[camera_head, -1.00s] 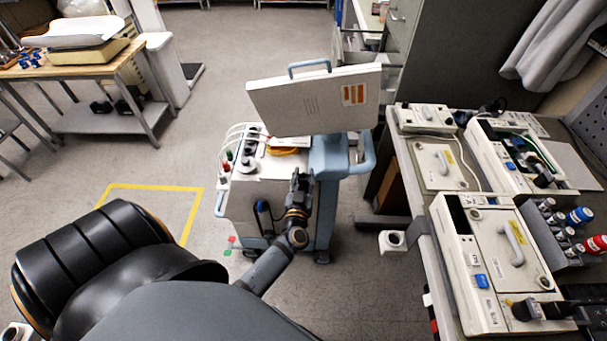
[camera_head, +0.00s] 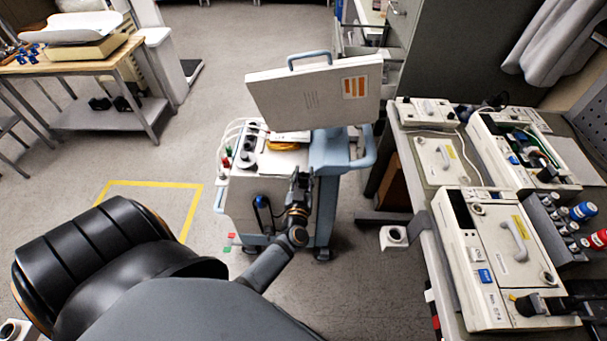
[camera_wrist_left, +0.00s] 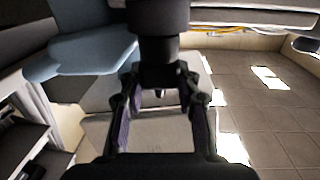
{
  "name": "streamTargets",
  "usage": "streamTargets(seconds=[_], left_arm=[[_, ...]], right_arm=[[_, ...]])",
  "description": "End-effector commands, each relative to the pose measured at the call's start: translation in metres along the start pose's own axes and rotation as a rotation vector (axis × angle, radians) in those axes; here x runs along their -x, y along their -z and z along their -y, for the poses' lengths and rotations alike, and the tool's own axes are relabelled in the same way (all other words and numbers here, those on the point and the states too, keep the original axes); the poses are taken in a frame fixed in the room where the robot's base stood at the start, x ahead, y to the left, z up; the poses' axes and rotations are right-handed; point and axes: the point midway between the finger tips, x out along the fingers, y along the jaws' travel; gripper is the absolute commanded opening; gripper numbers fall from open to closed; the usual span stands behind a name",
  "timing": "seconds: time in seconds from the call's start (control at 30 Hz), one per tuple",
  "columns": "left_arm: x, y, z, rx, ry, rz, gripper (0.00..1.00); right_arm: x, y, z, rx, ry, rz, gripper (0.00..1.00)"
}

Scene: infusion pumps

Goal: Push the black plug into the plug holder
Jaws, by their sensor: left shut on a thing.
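My left gripper (camera_head: 299,188) is at the front of a white and blue cart, below its tilted panel. In the left wrist view its two fingers (camera_wrist_left: 160,105) are on either side of a dark, stepped cylindrical piece (camera_wrist_left: 160,55), which looks like the black plug. The gripper is shut on it. The plug is hidden by the gripper in the head view. I cannot make out the plug holder; the fingers and the plug hide what lies directly ahead. My right gripper is not in view.
The cart (camera_head: 240,200) carries a grey-white panel (camera_head: 315,95) and cables. A black and blue part (camera_head: 262,203) hangs on its front. A bench with white pumps (camera_head: 505,250) stands at right, with a white ring bracket (camera_head: 394,238) at its edge.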

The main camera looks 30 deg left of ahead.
Motion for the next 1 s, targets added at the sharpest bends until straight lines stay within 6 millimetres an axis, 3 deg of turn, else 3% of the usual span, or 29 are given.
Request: streamTargets(seconds=[0.8,0.83,1.0], left_arm=[[0.0,-0.021,0.0,-0.001,0.0,0.0,0.0],[0.0,-0.02,0.0,-0.001,0.0,0.0,0.36],[0.0,-0.02,0.0,0.0,0.0,0.0,0.59]], right_arm=[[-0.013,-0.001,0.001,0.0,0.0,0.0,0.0],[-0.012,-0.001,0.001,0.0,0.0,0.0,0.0],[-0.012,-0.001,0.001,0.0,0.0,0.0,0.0]])
